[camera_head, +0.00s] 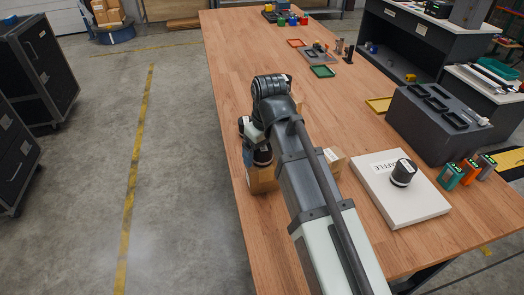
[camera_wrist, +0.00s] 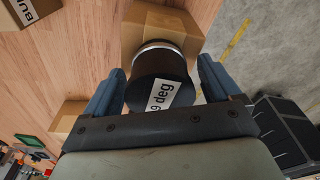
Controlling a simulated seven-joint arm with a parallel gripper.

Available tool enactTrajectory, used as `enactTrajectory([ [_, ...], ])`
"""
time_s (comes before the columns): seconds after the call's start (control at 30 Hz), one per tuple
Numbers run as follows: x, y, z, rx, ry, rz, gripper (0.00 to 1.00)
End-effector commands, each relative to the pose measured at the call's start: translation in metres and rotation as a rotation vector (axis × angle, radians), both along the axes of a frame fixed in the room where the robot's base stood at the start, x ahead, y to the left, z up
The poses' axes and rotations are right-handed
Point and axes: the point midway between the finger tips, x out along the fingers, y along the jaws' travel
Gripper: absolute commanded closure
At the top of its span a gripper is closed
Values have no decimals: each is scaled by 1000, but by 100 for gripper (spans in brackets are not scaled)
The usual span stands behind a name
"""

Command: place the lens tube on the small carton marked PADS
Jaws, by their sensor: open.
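A black lens tube (camera_wrist: 160,80) with a pale band and a white label ending in "9 deg" stands on a brown carton (camera_wrist: 162,20). In the head view this carton (camera_head: 262,180) is at the table's left edge, and the tube (camera_head: 262,156) is partly hidden by my arm. No marking shows on this carton, so I cannot tell whether it is the one marked PADS. My gripper (camera_wrist: 160,65) is open, with one blue finger on each side of the tube. I cannot tell whether either finger touches it.
A second dark cylinder (camera_head: 403,172) stands on a flat white box (camera_head: 385,190) reading "AFFLE". Another small carton (camera_head: 335,160) is right of my arm. A carton starting "BU" (camera_wrist: 35,10) shows in the wrist view. A dark slotted block (camera_head: 430,125) stands at right. The table's left edge is close.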

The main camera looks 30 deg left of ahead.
Motion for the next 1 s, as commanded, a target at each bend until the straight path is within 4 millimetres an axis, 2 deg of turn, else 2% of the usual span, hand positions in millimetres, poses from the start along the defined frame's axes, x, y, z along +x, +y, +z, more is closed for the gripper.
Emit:
enactTrajectory([
  [0.17,0,-1,16,1,0,0,10],
  [0.7,-3,-10,97,1,0,0,10],
  [1.0,-5,-13,118,0,0,0,10],
])
